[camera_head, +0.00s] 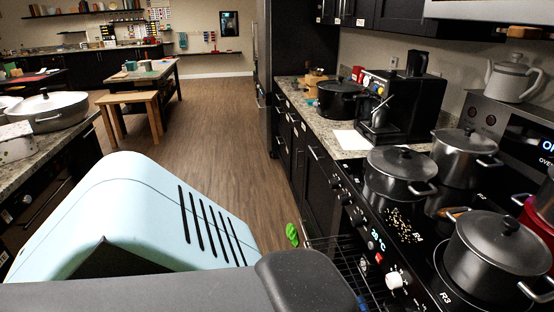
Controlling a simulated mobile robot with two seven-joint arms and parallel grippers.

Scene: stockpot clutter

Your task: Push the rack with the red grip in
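A dark wire rack (345,262) juts out from the oven front under the stove, at the bottom centre right. Its near part is hidden behind a dark grey rounded arm part, probably mine. A small bright green piece (292,234) is beside the rack's far left corner; I cannot tell whether it is attached. A small blue spot shows low at the rack's near end. I see no red grip in this view. Neither of my gripper's fingers shows; both grippers are out of view.
The stove top (415,225) holds several lidded pots, including a near pot (497,258). Stove knobs (395,279) line the front above the rack. A coffee machine (402,105) stands on the right counter. The wooden floor (225,130) is clear in the middle.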

